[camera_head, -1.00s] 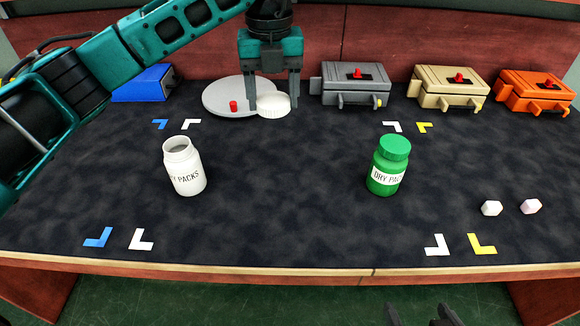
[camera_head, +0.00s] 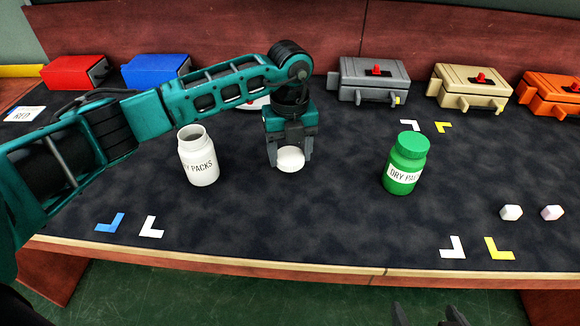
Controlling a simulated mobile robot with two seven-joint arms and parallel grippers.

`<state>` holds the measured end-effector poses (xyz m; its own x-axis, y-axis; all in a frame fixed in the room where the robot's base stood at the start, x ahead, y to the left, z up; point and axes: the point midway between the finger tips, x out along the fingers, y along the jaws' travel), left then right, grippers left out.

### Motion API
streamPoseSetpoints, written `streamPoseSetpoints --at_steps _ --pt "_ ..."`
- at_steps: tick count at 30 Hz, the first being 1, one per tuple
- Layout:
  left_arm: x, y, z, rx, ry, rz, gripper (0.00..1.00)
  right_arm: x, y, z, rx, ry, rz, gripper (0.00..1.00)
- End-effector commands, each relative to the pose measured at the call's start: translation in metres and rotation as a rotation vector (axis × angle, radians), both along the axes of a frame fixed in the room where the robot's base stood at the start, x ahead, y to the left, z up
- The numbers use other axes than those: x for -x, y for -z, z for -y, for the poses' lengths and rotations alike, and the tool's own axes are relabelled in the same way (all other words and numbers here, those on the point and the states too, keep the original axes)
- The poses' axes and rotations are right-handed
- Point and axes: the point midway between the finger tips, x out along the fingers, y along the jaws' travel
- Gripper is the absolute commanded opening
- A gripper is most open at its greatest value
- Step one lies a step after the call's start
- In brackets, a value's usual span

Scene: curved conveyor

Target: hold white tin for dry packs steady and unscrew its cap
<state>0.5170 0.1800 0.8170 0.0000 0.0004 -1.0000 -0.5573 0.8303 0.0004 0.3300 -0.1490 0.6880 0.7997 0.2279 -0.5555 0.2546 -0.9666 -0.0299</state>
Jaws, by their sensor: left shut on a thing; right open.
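The white tin (camera_head: 199,163) labelled "DRY PACKS" stands upright on the left of the dark mat, with its mouth open and no cap on it. My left gripper (camera_head: 290,160) is shut on the round white cap (camera_head: 290,160) and holds it low over the mat, to the right of the tin and apart from it. My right gripper (camera_head: 428,316) shows only its fingertips at the bottom edge, open and empty, away from the tin.
A green tin (camera_head: 405,168) with its cap on stands to the right. Two small pale blocks (camera_head: 511,213) lie further right. Grey (camera_head: 372,82), tan (camera_head: 470,88) and orange (camera_head: 555,95) cases and blue (camera_head: 157,72) and red (camera_head: 74,73) boxes line the back. The front middle mat is clear.

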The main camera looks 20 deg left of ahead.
Motion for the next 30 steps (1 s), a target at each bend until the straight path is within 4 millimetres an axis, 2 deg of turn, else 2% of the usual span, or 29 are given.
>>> streamPoseSetpoints --at_steps 10,22,23,30 --pt "0.001 0.042 0.001 0.0 0.001 -0.001 0.26 0.0 0.007 0.0 -0.001 -0.001 0.0 1.0" --pt "0.0 0.048 0.0 -0.001 0.001 0.001 0.26 0.0 0.009 0.0 -0.001 -0.001 0.001 1.0" --pt "0.0 0.048 0.0 -0.001 0.001 0.001 0.64 0.0 0.009 0.0 -0.001 -0.001 0.001 1.0" --pt "0.0 0.047 0.0 0.0 0.001 0.0 0.87 0.0 0.008 0.0 -0.001 -0.001 0.001 1.0"
